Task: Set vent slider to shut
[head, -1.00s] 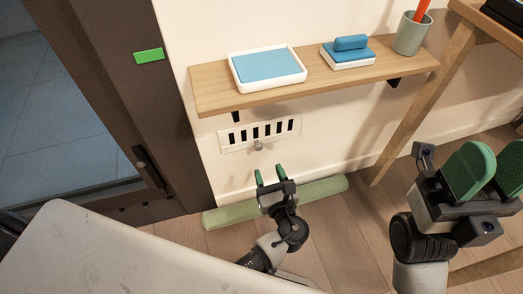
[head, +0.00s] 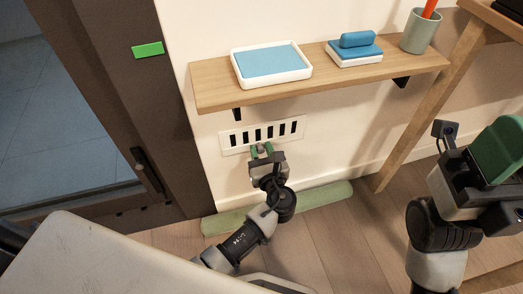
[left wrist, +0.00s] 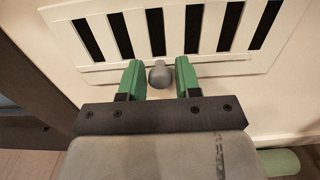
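The white vent (head: 262,134) with several dark slots is on the wall below the shelf; it also shows across the top of the left wrist view (left wrist: 172,32). Its grey slider knob (left wrist: 160,74) sticks out below the slots, near the middle. My left gripper (head: 261,150) is at the vent's lower edge. In the left wrist view its green fingers (left wrist: 160,78) stand open on either side of the knob, with a gap visible on both sides. My right gripper (head: 500,150) is at the right edge of the head view, partly cut off, away from the vent.
A wooden shelf (head: 215,97) above the vent bears a white tray (head: 272,81), a blue-and-white block (head: 354,60) and a grey-green cup (head: 418,32). A green roll (head: 325,196) lies along the wall's foot. A dark door frame (head: 165,110) stands left.

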